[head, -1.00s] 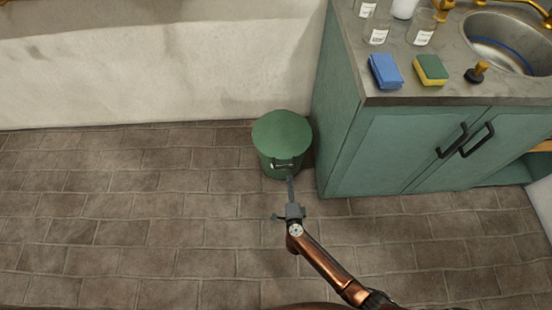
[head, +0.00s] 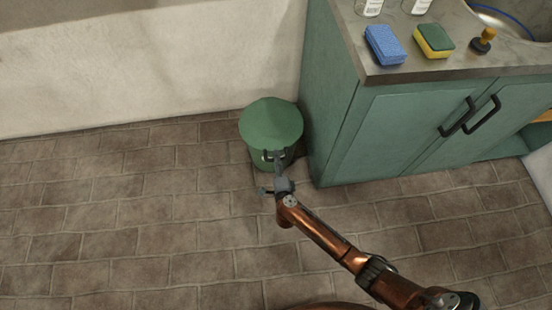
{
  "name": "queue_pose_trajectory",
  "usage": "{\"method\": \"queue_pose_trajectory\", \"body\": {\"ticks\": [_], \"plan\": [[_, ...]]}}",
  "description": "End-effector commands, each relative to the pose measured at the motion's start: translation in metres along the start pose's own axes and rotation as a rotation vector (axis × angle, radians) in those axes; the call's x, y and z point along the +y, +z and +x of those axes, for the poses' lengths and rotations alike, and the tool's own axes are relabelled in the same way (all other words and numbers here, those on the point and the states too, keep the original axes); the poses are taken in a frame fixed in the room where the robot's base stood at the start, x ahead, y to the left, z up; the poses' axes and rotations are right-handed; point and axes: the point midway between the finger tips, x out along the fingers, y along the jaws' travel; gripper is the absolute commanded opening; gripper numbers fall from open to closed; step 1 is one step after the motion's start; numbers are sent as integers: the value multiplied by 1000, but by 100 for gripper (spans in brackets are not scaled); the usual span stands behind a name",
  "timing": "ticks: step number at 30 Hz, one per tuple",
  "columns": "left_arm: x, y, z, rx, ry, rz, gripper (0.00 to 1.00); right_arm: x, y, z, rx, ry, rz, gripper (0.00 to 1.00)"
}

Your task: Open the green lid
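The green lid (head: 271,122) lies flat and closed on top of a round green bin (head: 256,157), which stands on the floor against the cabinet's left side. A small dark handle shows at the bin's near edge, just below the lid. My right gripper (head: 276,159) is at this front edge, its fingertips at or against the handle. The fingers are small and overlap the handle, so I cannot tell whether they grip it or are open. My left gripper is out of view.
A green cabinet (head: 395,130) with black door handles stands close to the bin's right. On its counter are a blue sponge (head: 384,45), a yellow-green sponge (head: 433,40) and a stopper (head: 483,40). A pale wall (head: 140,60) is behind. The tiled floor (head: 120,220) is clear at left.

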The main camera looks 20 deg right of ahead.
Motion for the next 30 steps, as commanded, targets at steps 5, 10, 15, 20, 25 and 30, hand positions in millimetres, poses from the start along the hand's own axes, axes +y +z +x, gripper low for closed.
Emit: {"method": "queue_pose_trajectory", "body": {"ticks": [5, 10, 15, 20, 25, 30], "plan": [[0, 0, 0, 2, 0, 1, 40, -1, -1, 0, 1, 0, 0, 28], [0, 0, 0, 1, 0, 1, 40, 0, -1, 0, 1, 0, -1, 21], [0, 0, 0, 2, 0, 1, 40, 0, -1, 0, 1, 0, -1, 9], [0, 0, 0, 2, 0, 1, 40, 0, -1, 0, 1, 0, -1, 0], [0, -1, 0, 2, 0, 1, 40, 0, -1, 0, 1, 0, -1, 0], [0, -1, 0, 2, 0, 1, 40, 0, -1, 0, 1, 0, -1, 0]]}}
